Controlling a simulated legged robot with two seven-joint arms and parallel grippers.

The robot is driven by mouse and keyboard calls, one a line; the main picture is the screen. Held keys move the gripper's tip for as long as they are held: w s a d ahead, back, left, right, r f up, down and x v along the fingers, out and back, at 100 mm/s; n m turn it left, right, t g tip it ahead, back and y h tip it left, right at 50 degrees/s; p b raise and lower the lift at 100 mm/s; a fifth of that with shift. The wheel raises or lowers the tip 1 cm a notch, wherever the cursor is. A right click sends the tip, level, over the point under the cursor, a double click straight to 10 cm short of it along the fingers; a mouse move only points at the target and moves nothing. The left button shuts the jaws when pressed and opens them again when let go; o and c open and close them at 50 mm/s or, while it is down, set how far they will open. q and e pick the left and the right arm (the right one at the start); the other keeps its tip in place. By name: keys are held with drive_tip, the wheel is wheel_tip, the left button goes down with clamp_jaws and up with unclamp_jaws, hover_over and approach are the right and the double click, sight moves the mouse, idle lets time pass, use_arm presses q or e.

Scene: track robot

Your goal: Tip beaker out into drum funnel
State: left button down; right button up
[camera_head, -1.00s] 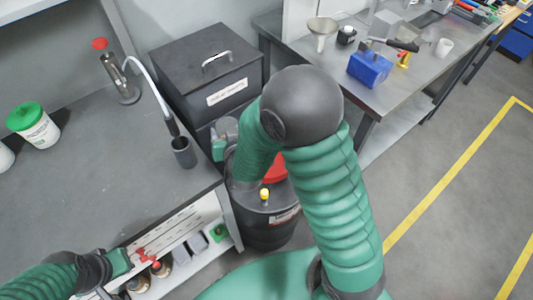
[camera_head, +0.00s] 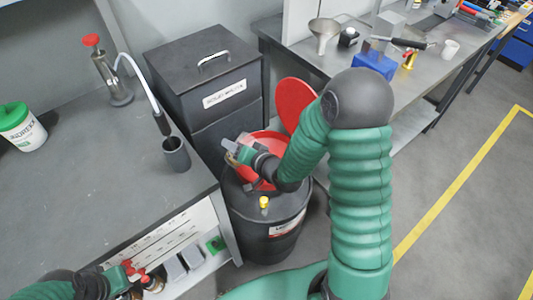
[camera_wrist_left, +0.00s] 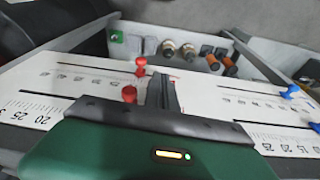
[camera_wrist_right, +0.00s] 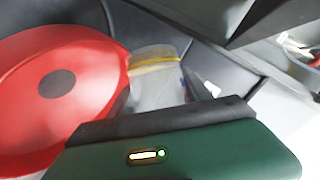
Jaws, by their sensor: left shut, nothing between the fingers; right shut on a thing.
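The black drum (camera_head: 265,235) stands on the floor beside the bench, with a wide red funnel (camera_head: 272,141) on top and its round red lid (camera_head: 297,103) raised behind. In the right wrist view the funnel (camera_wrist_right: 95,62) shows a dark central hole. My right gripper (camera_head: 238,155) is shut on a small clear beaker (camera_head: 230,145) at the funnel's left side. The beaker (camera_wrist_right: 157,88) shows a yellowish band near its far end in the right wrist view; its exact tilt is unclear. My left gripper (camera_head: 131,270) is shut and empty near the bench's front edge.
A dark waste bin (camera_head: 205,80) stands behind the drum. A grey cup (camera_head: 176,155) with a hose sits on the bench near its right edge. A metal funnel (camera_head: 324,32) and blue block (camera_head: 373,65) stand on the far table. Floor on the right is clear.

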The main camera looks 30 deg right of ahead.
drive_tip(key=shift+f+m+y+b, duration=0.3)
drive_tip(key=shift+m+b, duration=0.1)
drive_tip(key=shift+b, duration=0.1)
drive_tip(key=shift+f+m+y, duration=0.25)
drive_tip(key=shift+m+y, duration=0.15)
drive_tip(key=shift+a+f+m+t+y+b, duration=0.1)
drive_tip(key=shift+f+m+t+y+b, duration=0.25)
drive_tip(key=shift+m+y+b, duration=0.5)
drive_tip(key=shift+h+b, duration=0.25)
drive_tip(key=shift+b, duration=0.05)
drive_tip(key=shift+s+d+f+m+t+y+p, duration=0.15)
drive_tip(key=shift+d+m+t+y+p, duration=0.25)
drive_tip(key=shift+d+m+p, duration=0.45)
drive_tip(key=shift+d, duration=0.1)
drive_tip(key=shift+d+r+m+t+y+p, duration=0.2)
drive_tip(key=shift+r+m+t+y+p, duration=0.25)
drive_tip(key=shift+p, duration=0.55)
